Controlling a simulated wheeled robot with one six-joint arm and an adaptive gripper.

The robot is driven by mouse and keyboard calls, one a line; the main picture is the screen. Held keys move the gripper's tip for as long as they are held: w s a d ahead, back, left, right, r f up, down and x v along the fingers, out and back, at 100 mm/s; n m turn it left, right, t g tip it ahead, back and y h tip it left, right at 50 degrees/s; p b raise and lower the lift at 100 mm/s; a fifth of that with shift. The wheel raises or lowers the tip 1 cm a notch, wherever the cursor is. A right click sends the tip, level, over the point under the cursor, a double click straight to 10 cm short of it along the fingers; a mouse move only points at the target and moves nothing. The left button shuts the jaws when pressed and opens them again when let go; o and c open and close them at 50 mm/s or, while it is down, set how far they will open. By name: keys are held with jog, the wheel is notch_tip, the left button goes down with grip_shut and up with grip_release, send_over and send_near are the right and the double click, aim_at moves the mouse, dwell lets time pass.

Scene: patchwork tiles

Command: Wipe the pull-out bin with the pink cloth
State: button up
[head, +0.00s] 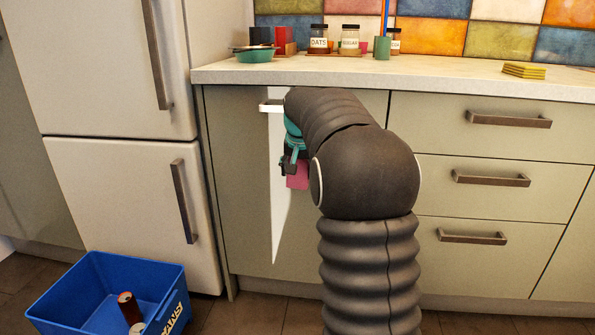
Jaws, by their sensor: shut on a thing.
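My gripper (288,168) is shut on the pink cloth (297,178), which hangs below the jaws as a small patch. My dark arm rises in front of the counter and bends left and down to it. The pull-out bin seems to be the cabinet unit with the pale handle (270,106) under the counter, left of the drawers. A bright white surface (281,215) shows there, just behind and below the gripper. My arm hides much of this unit, and I cannot tell whether the cloth touches it.
A white fridge (120,130) stands at left. A blue crate (75,300) with cans is on the floor at lower left. Drawers (490,180) with dark handles are at right. The countertop (450,82) holds jars, a teal bowl (258,54) and yellow sponges (524,71).

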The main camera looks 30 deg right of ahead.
jog(key=shift+w+d+p, duration=0.55)
jog(key=shift+w+p, duration=0.15)
jog(key=shift+w, duration=0.05)
dwell(0.3)
jog(key=s+d+p, duration=0.1)
jog(key=s+d, duration=0.5)
jog(key=d, duration=0.3)
jog(key=shift+s+d, duration=0.15)
jog(key=shift+d, duration=0.05)
dwell(1.1)
jog(key=shift+a, duration=0.1)
jog(key=w+a+p, duration=0.2)
jog(key=w+a, duration=0.2)
jog(key=a, duration=0.2)
jog(key=shift+w, duration=0.3)
dwell(0.5)
